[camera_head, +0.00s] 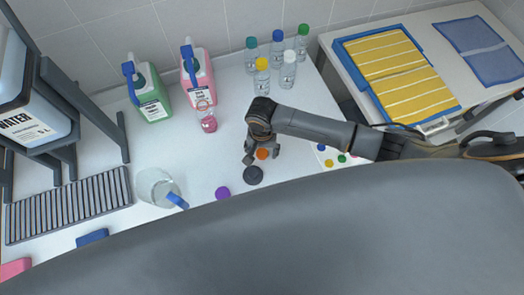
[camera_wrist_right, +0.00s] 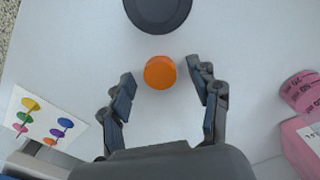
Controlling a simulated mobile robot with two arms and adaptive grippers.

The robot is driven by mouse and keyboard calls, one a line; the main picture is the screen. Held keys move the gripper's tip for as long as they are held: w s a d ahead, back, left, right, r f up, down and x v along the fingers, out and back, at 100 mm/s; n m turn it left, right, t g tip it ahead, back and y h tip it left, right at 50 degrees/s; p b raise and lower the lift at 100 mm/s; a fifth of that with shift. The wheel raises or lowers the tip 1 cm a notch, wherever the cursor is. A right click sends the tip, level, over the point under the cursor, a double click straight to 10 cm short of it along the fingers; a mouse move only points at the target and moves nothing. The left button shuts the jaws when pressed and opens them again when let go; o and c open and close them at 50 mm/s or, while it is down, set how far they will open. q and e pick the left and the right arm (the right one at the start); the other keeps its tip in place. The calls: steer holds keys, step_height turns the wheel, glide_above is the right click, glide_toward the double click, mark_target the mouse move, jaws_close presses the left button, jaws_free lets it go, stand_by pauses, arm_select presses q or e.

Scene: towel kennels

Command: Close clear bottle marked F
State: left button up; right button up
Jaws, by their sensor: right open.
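An orange cap (camera_head: 262,154) lies on the white table. It also shows in the right wrist view (camera_wrist_right: 160,72), between the spread fingertips of my right gripper (camera_wrist_right: 161,77), with a gap on each side. That gripper (camera_head: 262,157) is open, low over the table. My left gripper is out of view.
A dark round disc (camera_head: 253,175) and a purple cap (camera_head: 222,193) lie close to the gripper. Green (camera_head: 151,98) and pink (camera_head: 199,82) jugs stand behind. A clear pitcher (camera_head: 155,186), a slatted tray (camera_head: 70,212) and a water-container rack are at left.

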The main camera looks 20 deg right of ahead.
steer(key=c, duration=0.8)
steer(key=shift+r, duration=0.1)
steer(key=shift+r, duration=0.25)
step_height(320, 180, up, 2)
steer(key=shift+s+a+r+b, duration=0.2)
steer(key=shift+s+a+r, duration=0.85)
steer(key=shift+s+r, duration=0.85)
steer(key=shift+s+a+r+b, duration=0.25)
steer(key=shift+s+a+r, duration=1.05)
steer(key=shift+s, duration=1)
steer(key=shift+s+a+r+b, duration=0.2)
steer(key=shift+s+a+r, duration=0.6)
steer(key=shift+s+r, duration=1.25)
